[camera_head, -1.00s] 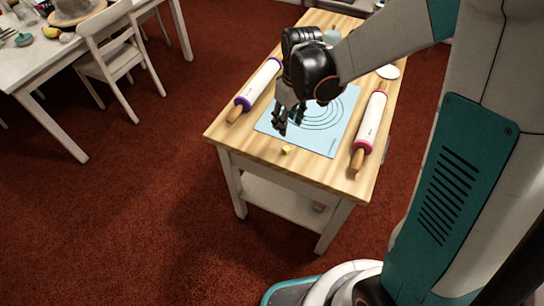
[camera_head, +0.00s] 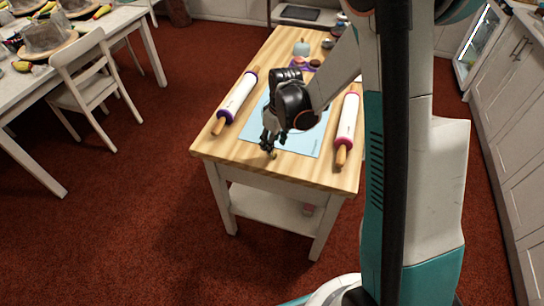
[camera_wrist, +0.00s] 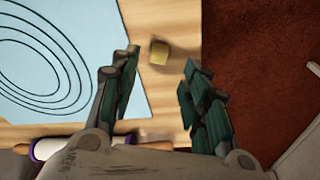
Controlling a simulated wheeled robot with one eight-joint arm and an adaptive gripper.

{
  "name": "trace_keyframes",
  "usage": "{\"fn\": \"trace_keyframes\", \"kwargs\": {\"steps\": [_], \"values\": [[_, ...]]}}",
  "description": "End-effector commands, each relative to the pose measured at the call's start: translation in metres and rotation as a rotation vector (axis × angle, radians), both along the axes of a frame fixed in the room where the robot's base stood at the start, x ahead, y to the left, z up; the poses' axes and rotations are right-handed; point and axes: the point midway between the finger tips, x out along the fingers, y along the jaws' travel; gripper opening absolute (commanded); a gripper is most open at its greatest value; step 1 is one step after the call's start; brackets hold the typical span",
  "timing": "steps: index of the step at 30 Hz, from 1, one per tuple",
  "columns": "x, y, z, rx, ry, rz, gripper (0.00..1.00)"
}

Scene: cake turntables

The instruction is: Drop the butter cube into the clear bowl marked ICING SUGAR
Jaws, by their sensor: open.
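The butter cube (camera_wrist: 159,52) is a small yellow block on the wooden table top, near the table's edge and just off the blue mat. In the wrist view my gripper (camera_wrist: 162,62) is open, with the cube between the lines of its two fingers, at about the height of their tips. In the head view my gripper (camera_head: 268,148) is low over the near end of the table, and the cube (camera_head: 273,155) shows only partly beside the fingertips. I cannot make out a clear bowl marked ICING SUGAR in these views.
A blue mat (camera_head: 303,140) with printed rings lies on the table (camera_head: 225,148). A purple-ended rolling pin (camera_head: 238,99) lies left of it, a red-ended one (camera_head: 347,125) right. Small items, including a pale blue jar (camera_head: 301,48), stand at the far end. A white chair (camera_head: 82,85) stands left.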

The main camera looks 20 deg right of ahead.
Motion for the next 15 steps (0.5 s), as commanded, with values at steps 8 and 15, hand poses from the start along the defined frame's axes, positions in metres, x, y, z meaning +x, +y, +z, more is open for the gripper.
{"fn": "trace_keyframes", "kwargs": {"steps": [8,15], "values": [[0.003,0.0,-0.03,0.0,0.0,0.0,0.42],[0.006,0.001,-0.053,0.0,0.0,0.0,0.42]]}}
